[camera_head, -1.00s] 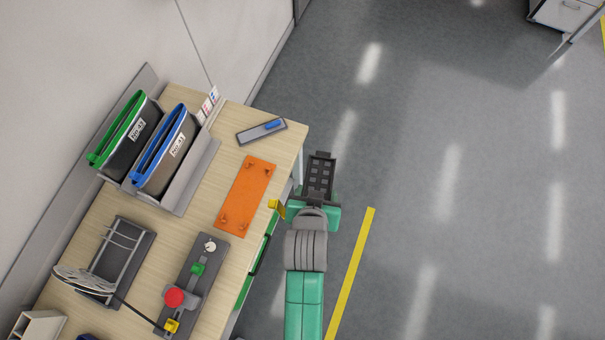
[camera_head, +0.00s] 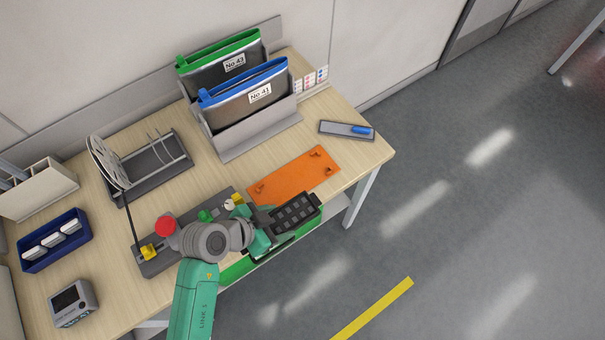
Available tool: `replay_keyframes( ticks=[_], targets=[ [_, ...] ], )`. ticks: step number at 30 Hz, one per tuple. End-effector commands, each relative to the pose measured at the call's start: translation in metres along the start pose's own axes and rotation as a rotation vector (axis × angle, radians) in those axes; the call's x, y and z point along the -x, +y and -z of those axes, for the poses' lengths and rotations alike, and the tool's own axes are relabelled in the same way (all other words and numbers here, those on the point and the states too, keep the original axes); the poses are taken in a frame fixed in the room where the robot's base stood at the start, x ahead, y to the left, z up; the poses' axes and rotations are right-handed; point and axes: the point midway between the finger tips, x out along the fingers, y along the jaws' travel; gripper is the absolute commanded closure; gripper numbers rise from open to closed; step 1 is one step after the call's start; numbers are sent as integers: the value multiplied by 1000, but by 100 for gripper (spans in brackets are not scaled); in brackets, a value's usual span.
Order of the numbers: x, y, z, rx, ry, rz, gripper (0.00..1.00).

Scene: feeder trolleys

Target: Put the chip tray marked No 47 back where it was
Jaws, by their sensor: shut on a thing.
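My gripper (camera_head: 264,226) is shut on a dark chip tray (camera_head: 294,213) with rows of square pockets. The tray is at the table's front edge, just in front of the orange plate (camera_head: 292,176); I cannot tell its exact height. No marking can be read on the tray. The orange plate lies flat on the table with small pegs at its corners and nothing on it.
A rack (camera_head: 262,133) holds a green-rimmed bin (camera_head: 220,66) marked No 43 and a blue-rimmed bin (camera_head: 244,94) marked No 41. A reel stand (camera_head: 150,170), a fixture with a red knob (camera_head: 166,226), a blue box (camera_head: 55,240) and a small grey tray (camera_head: 347,130) also occupy the table.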

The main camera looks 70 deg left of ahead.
Motion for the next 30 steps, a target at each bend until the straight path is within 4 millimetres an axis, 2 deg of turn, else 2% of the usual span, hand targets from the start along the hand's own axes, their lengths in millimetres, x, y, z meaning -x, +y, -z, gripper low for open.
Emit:
replay_keyframes(
  ticks=[1,3,9,11,21,24,30],
  targets=[
    [0,-7,-11,5,2,5,64],
    [6,-13,-17,6,1,7,64],
    [6,-18,-15,7,3,7,64],
    [-2,-25,-8,6,4,8,64],
    [-74,-79,49,6,3,8,64],
    [-90,-90,60,7,1,7,64],
    [-100,-97,69,7,1,7,64]
  ],
)
